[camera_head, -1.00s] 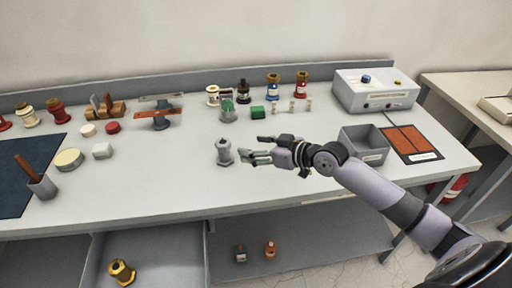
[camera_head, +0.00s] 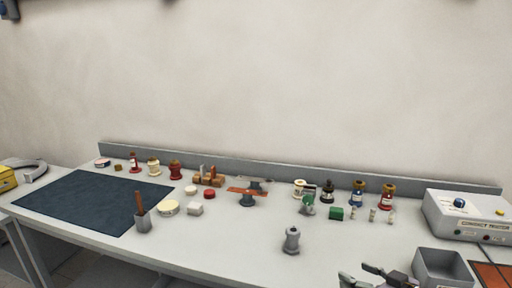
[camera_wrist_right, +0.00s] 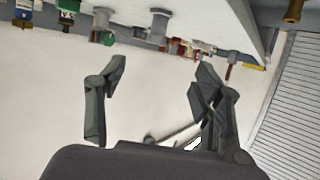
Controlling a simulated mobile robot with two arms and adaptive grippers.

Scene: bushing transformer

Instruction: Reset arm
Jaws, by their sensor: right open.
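My right gripper (camera_head: 368,274) shows at the bottom edge of the head view, only its fingers and a little of the hand in frame. In the right wrist view its two dark fingers (camera_wrist_right: 158,90) stand wide apart with nothing between them. In the head view a grey metal fitting (camera_head: 291,240) stands upright on the bench, behind and to the left of these fingers and apart from them. My left gripper is in neither view.
The grey bench (camera_head: 240,262) holds a row of bushings and small parts at the back. A grey bin (camera_head: 446,268) and a white tester box (camera_head: 466,216) stand right.

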